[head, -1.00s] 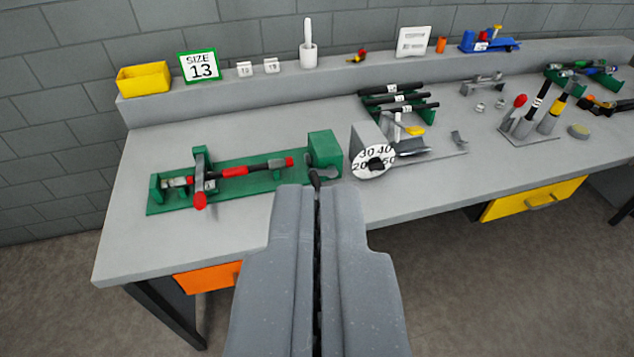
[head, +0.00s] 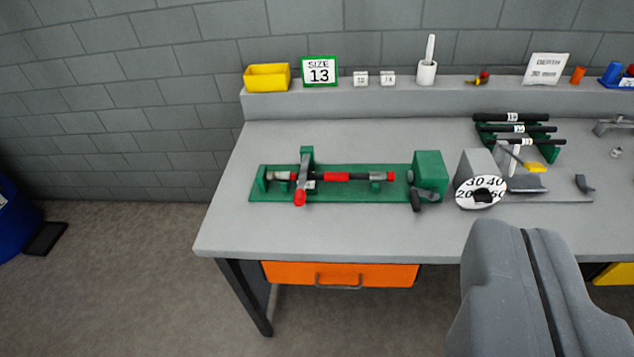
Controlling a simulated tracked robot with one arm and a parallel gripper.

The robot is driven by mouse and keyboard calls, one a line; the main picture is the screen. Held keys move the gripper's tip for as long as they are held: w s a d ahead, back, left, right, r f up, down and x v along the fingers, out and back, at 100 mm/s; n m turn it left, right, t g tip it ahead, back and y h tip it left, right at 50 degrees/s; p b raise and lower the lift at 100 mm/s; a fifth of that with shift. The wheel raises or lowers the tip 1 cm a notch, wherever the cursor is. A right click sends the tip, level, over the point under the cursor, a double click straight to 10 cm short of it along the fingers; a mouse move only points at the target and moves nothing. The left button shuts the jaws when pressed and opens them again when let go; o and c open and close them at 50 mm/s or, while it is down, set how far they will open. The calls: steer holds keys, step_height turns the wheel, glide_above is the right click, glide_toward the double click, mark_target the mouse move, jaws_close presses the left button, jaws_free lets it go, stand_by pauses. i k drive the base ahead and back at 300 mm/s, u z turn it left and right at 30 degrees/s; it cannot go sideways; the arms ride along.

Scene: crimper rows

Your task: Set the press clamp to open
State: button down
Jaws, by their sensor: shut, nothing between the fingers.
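The green press (head: 340,190) lies along the left part of the workbench. Its clamp lever (head: 301,178), grey with a red knob at its front end, crosses over a red and black rod (head: 338,177) lying in the press. A green block (head: 429,174) with a dark handle (head: 417,201) stands at the press's right end. I cannot tell from this view whether the clamp is open or shut. My gripper (head: 512,232) is shut and empty, low at the right in front of the bench, apart from the press.
A dial (head: 481,191) stands right of the press, with a rack of black-handled tools (head: 516,129) behind it. The back ledge carries a yellow bin (head: 267,77) and a size 13 sign (head: 320,71). An orange drawer (head: 340,274) is under the bench. The bench front-left is clear.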

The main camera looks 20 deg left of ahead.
mark_target(299, 197)
steer(key=u, duration=0.95)
steer(key=i, duration=0.8)
steer(key=z, duration=0.45)
